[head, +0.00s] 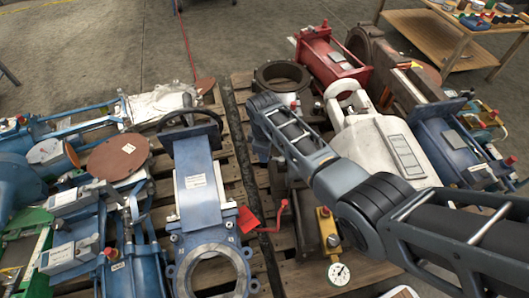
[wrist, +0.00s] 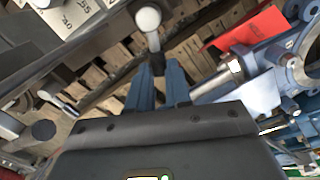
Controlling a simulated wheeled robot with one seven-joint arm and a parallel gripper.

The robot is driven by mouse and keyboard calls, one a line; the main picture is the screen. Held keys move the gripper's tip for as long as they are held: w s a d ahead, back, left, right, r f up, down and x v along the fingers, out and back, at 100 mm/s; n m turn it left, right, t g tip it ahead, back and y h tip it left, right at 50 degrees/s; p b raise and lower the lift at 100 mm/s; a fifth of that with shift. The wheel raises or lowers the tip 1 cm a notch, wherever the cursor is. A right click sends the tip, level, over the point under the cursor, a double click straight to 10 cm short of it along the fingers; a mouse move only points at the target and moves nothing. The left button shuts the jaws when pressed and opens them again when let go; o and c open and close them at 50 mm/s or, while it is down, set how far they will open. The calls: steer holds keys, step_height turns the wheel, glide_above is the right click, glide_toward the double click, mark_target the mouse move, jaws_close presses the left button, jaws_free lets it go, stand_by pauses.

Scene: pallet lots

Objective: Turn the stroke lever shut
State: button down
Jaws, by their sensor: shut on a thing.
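In the wrist view, my gripper (wrist: 158,76) has its two blue fingers close together on the dark lower part of a short lever, which I take for the stroke lever (wrist: 149,20). The lever has a pale round knob and stands out beyond the fingertips. What it is mounted on is hidden by the fingers. In the head view my arm reaches in from the lower right. My fingers and the held lever cannot be made out there. A red crank-shaped lever (head: 275,214) shows below my arm, apart from it.
A blue gate valve (head: 201,190) with a red tag (head: 248,220) lies left of my arm; the tag also shows in the wrist view (wrist: 249,27). A white housing (head: 385,150) and red actuator (head: 330,58) crowd the right. A yellow gauge block (head: 327,228) stands close below.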

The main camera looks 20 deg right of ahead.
steer(key=c, duration=1.1)
jaws_free()
steer(key=shift+o, duration=0.2)
steer(key=shift+r, duration=0.1)
steer(key=shift+s+a+r+p, duration=0.1)
steer(key=shift+r+p, duration=0.8)
steer(key=shift+r, duration=1)
steer(key=shift+s+r+p, duration=0.1)
steer(key=shift+r+p, duration=0.75)
steer(key=shift+r, duration=1.05)
